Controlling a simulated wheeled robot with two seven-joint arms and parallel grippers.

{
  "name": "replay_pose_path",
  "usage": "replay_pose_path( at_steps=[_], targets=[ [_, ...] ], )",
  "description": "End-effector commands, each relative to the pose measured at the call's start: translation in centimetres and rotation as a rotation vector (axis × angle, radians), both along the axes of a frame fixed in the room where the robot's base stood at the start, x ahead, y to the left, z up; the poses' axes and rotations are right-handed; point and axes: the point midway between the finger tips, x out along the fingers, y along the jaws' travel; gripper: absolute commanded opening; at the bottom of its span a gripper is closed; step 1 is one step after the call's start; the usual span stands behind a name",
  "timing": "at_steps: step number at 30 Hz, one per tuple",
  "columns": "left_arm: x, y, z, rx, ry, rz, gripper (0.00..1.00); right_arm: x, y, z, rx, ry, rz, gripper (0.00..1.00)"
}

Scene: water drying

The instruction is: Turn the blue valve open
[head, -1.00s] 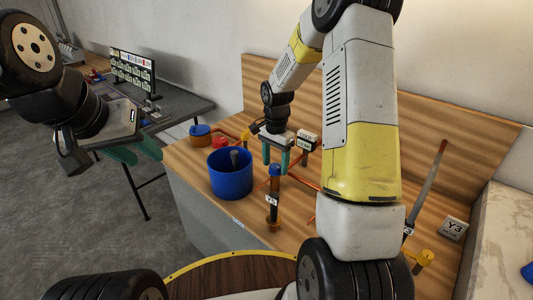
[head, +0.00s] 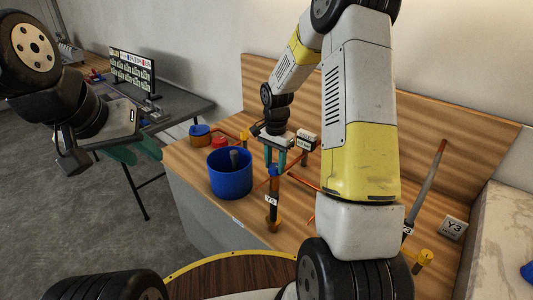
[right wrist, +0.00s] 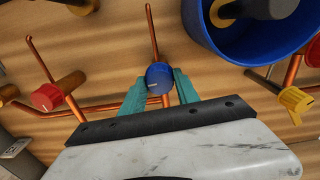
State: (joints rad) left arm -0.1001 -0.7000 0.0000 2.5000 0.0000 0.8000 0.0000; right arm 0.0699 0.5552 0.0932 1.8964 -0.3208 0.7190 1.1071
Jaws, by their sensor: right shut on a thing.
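The blue valve (right wrist: 159,77) is a round ribbed knob with a pale mark on its top, seen in the right wrist view. It also shows in the head view (head: 275,171), on top of a dark upright post with a white label. My right gripper (head: 275,160) points down over it with its teal fingers on either side of the knob, shut on it. The finger pair also shows in the right wrist view (right wrist: 158,82). My left gripper (head: 135,150) is open and empty, off the left edge of the wooden bench.
A blue tub (head: 230,185) stands left of the valve. A red valve (right wrist: 47,97) and a yellow valve (right wrist: 295,102) sit on copper pipes nearby. A small sign (head: 307,138) stands behind. The wooden bench (head: 215,218) has a raised back board.

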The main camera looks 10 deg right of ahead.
Motion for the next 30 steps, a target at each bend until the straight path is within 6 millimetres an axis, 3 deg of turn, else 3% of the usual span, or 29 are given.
replay_pose_path(
  at_steps=[30],
  targets=[
    [0.00, 0.00, 0.00, 0.000, 0.000, 0.000, 0.36, 0.02, 0.02, 0.05, 0.000, -0.001, 0.889, 0.00]
  ],
)
